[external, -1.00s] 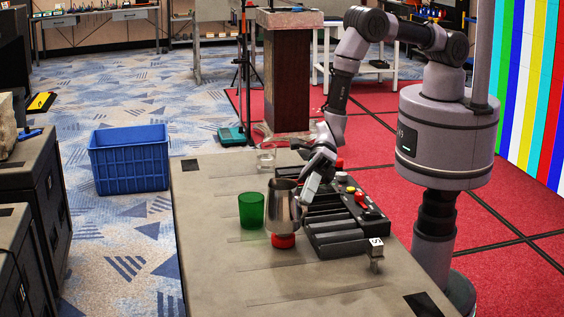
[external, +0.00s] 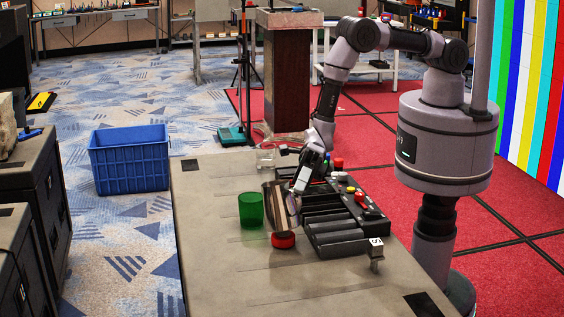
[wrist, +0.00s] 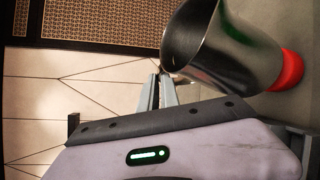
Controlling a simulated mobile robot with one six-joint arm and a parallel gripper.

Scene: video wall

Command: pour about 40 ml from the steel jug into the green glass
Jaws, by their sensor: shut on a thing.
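The steel jug (external: 279,208) is in my gripper (external: 300,182), close to the right of the green glass (external: 250,211). It looks tilted to the left, with its mouth toward the glass. In the wrist view my gripper (wrist: 160,93) is shut beside the jug (wrist: 232,48); the grip point on the jug is not clearly visible. The green glass stands upright on the table. I cannot see its contents, or any stream of liquid. The glass is not clear in the wrist view.
A clear glass (external: 265,158) stands behind. The front table (external: 290,287) is mostly clear.

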